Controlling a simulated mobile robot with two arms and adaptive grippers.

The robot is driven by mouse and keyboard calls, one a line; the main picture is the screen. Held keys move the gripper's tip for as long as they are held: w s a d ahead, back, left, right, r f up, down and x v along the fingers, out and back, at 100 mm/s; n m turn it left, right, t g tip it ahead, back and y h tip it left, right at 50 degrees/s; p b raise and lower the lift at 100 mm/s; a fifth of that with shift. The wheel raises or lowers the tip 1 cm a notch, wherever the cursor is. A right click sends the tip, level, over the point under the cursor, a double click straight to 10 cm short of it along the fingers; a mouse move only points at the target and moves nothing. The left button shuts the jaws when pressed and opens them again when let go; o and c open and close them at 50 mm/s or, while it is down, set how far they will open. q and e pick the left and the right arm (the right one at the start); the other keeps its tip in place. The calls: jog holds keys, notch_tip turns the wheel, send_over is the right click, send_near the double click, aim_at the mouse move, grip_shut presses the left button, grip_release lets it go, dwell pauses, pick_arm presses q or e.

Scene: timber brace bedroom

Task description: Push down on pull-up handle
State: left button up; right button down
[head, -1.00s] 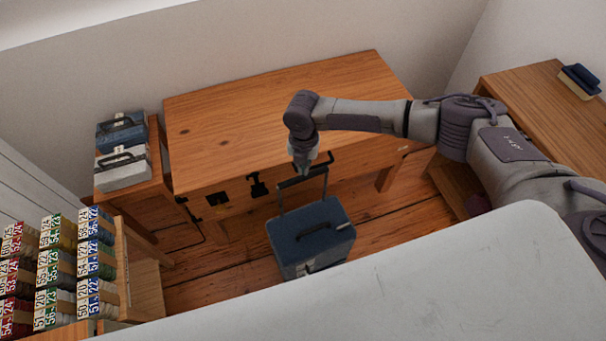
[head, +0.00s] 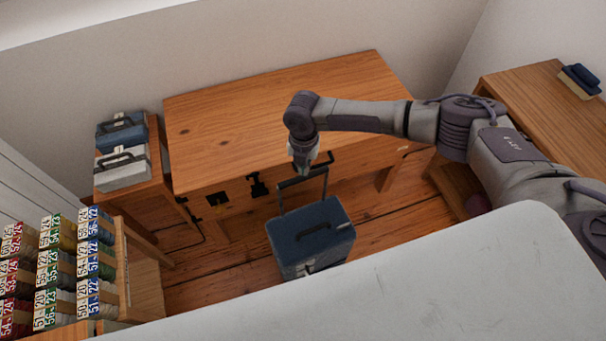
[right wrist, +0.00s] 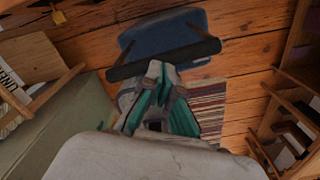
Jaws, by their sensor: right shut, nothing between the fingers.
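A blue suitcase (head: 312,238) stands on the floor in front of the wooden desk. Its pull-up handle (head: 288,184) is extended, a dark crossbar on two thin posts above the suitcase top. In the head view my right gripper (head: 303,170) points down at the crossbar, shut and empty. In the right wrist view the shut fingertips (right wrist: 155,66) overlap the middle of the dark crossbar (right wrist: 197,49), with the blue suitcase (right wrist: 150,32) beyond it. The fingertips seem at or touching the bar; exact contact is hard to tell. My left gripper is out of view.
The wooden desk (head: 230,125) stands just behind the suitcase. A side table with two cases (head: 122,168) is at left, near a rack of numbered items (head: 60,260). A pale surface (head: 400,285) fills the front. A striped rug (right wrist: 207,105) shows in the wrist view.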

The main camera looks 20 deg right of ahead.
jog(key=shift+f+b, duration=0.6)
jog(key=shift+f, duration=0.5)
dwell(0.7)
notch_tip(320, 180, up, 8)
jog(key=p, duration=0.7)
dwell(0.5)
